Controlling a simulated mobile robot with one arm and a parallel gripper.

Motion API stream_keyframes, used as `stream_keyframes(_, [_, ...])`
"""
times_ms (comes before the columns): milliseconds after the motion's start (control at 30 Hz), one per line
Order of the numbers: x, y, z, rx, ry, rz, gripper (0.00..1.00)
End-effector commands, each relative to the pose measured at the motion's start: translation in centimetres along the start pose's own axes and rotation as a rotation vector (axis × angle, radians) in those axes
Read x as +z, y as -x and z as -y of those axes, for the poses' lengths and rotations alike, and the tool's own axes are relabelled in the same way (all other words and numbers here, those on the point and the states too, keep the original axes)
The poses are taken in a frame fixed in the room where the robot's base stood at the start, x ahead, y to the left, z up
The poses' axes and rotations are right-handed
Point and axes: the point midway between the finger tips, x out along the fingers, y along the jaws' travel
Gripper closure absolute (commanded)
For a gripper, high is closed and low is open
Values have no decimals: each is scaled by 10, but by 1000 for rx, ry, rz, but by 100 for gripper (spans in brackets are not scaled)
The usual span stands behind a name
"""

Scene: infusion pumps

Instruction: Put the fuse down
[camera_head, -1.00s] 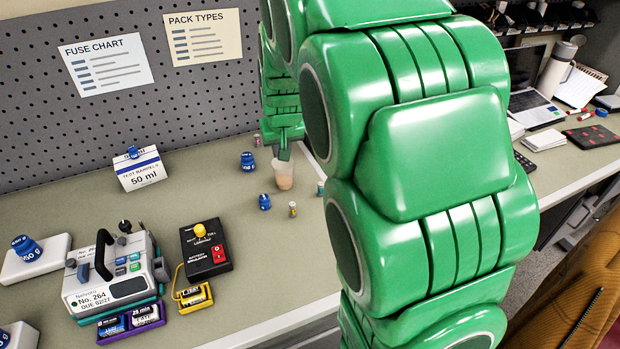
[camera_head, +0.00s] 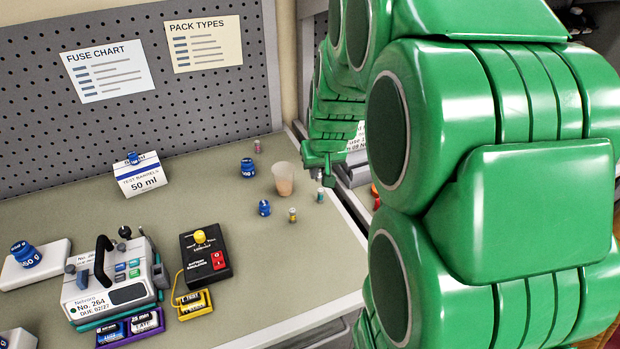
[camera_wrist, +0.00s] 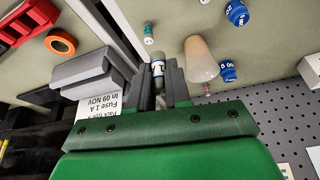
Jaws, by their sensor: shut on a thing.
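My gripper (camera_head: 325,160) hangs over the right edge of the bench (camera_head: 110,212), to the right of the cup. In the wrist view its dark fingers (camera_wrist: 160,84) are shut on a fuse (camera_wrist: 157,66), a small cylinder with a white marked band and grey metal ends. The fuse projects past the fingertips. In the head view the held fuse is too small to make out clearly. A grey holder with a white label (camera_wrist: 98,105) reading "Fuse 1 A" is left of the fingers in the wrist view, partly hidden by my gripper.
A translucent cup (camera_head: 283,179) stands near small banded cylinders (camera_head: 320,195) and blue weights (camera_head: 264,207). A pump (camera_head: 110,283) and black battery simulator (camera_head: 205,255) are at front left. An orange ring (camera_wrist: 60,42) and red tray (camera_wrist: 22,20) lie beyond a gap. The bench's right front is clear.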

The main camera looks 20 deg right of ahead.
Motion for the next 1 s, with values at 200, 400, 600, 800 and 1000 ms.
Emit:
stream_keyframes(200, [-19, -19, -2, 0, 0, -1, 100])
stream_keyframes(400, [-34, -38, -3, -1, 1, 3, 100])
stream_keyframes(600, [-52, -54, -5, 0, 1, 0, 100])
stream_keyframes(800, [-62, -76, -6, -1, 1, 3, 100])
stream_keyframes(1000, [-68, -101, -7, -1, 1, 6, 100])
